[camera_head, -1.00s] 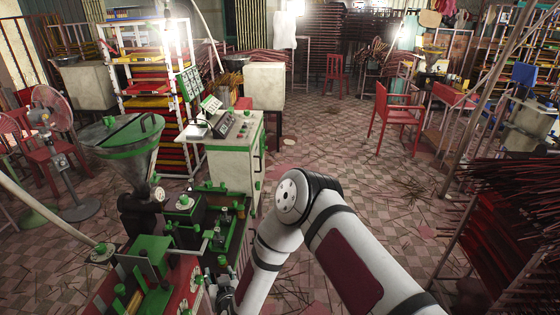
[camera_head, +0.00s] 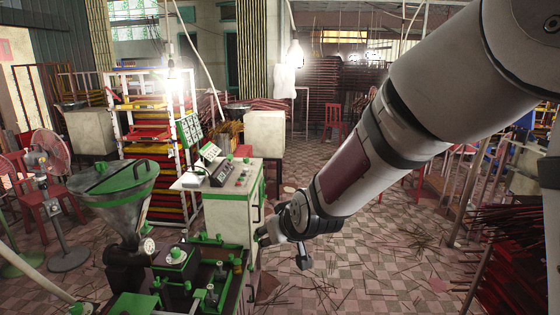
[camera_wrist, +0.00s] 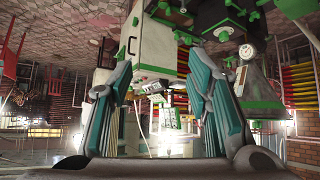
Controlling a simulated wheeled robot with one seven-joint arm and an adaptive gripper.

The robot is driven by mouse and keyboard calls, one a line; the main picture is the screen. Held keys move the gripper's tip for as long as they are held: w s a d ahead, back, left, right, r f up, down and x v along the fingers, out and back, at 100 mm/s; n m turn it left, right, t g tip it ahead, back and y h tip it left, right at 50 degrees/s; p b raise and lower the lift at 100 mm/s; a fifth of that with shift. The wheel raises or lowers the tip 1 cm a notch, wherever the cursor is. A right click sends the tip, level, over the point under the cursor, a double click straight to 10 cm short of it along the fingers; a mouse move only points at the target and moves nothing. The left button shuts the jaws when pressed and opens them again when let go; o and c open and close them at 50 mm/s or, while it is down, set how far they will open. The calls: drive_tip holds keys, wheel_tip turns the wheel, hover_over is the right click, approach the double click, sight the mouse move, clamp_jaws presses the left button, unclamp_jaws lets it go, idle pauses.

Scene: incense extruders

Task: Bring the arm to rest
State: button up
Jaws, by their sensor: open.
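My gripper (camera_wrist: 157,68) is open in the wrist view. Its two teal-padded fingers stand well apart with nothing between them. In the head view my arm reaches in from the upper right and down to the middle, in front of the white cabinet (camera_head: 228,205). The gripper's fingers are hard to make out there. The wrist view is upside down; the cabinet (camera_wrist: 155,42) with its green trim hangs beyond the fingers. The extruder with its green-rimmed hopper (camera_head: 118,190) stands to the left of the arm.
A control panel (camera_head: 222,172) sits on the cabinet. A rack of red and yellow trays (camera_head: 152,140) and a fan (camera_head: 47,155) stand behind the extruder. Tiled floor (camera_head: 370,265) lies open between, with scattered sticks.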

drive_tip(key=s+d+r+m+h, duration=0.1)
drive_tip(key=s+d+r+h, duration=0.1)
drive_tip(key=s+d+r, duration=0.5)
drive_tip(key=s+d+r+m+g+h+b, duration=0.1)
drive_tip(key=s+d+m, duration=0.1)
drive_tip(key=s+d, duration=0.4)
drive_tip(key=s+d+r+m+g+b, duration=0.1)
drive_tip(key=s+d+m+g, duration=0.1)
drive_tip(key=s+d, duration=0.5)
drive_tip(key=s, duration=0.6)
drive_tip(key=shift+s+h+b, duration=0.25)
drive_tip(key=shift+h+b, duration=0.15)
